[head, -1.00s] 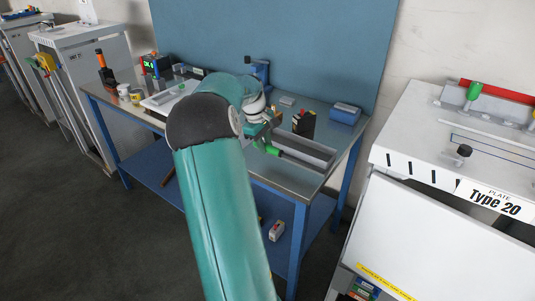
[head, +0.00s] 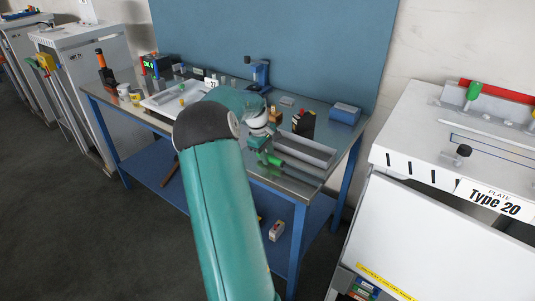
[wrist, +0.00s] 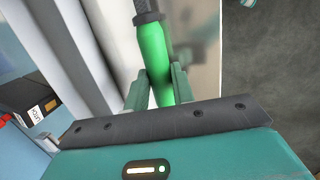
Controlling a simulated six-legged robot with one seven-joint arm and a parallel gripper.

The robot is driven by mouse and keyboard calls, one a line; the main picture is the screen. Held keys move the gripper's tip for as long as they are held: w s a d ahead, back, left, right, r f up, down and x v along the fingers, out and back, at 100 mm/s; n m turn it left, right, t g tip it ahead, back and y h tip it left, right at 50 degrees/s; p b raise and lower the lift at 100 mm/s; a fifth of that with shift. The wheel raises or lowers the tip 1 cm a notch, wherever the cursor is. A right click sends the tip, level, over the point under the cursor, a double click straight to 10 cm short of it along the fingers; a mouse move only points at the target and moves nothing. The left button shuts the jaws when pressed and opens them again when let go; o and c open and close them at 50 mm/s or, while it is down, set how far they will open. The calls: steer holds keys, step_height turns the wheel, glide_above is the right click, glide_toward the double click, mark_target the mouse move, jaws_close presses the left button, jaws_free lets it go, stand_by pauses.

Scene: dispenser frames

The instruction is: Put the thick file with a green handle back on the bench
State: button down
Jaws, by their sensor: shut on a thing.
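My gripper (wrist: 155,88) is shut on the green handle of the file (wrist: 153,48), with a finger on each side of it. In the head view the green handle (head: 273,160) shows below my wrist, over the front right part of the metal-topped bench (head: 300,181), by a long grey tray. I cannot tell whether the file touches the bench top.
The grey tray (head: 308,152) lies along the bench's right side. A dark box (head: 304,123), a blue case (head: 345,114) and a blue vise (head: 259,73) stand behind it. A white tray (head: 160,104) is at left. A white cabinet (head: 440,225) stands right of the bench.

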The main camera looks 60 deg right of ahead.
steer(key=shift+f, duration=0.3)
steer(key=c, duration=1.2)
jaws_free()
steer(key=shift+f, duration=0.1)
steer(key=shift+a, duration=0.1)
steer(key=v, duration=1.3)
steer(key=shift+s+r, duration=0.1)
steer(key=shift+r, duration=0.15)
